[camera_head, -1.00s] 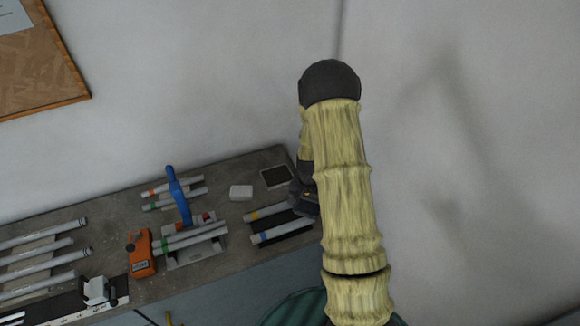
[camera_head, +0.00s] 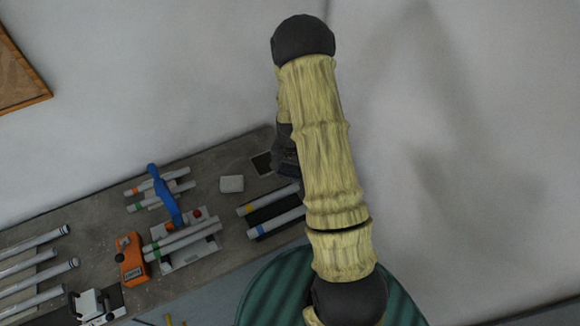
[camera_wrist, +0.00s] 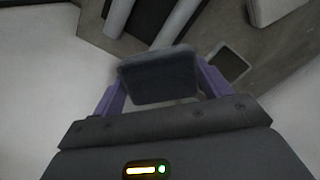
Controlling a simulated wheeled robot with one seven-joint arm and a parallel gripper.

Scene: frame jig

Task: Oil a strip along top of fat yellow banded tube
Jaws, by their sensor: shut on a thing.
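In the head view the yellow banded tube (camera_head: 270,199) lies on a dark pad near the bench's right end, beside a blue banded tube (camera_head: 276,223). My arm covers its right end. In the wrist view my purple-fingered gripper (camera_wrist: 160,88) is shut on a dark grey block-like pad (camera_wrist: 158,68). Two grey tubes show at the top of that view beyond the pad, apart from it in the picture; their bands are out of sight. In the head view my arm hides the fingers.
A white block (camera_head: 231,184) and a dark square plate (camera_head: 262,163) lie behind the tubes. A blue-handled tool (camera_head: 165,195) stands over a grey fixture with tubes. An orange device (camera_head: 131,260) is left of it. The wall is close behind the bench.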

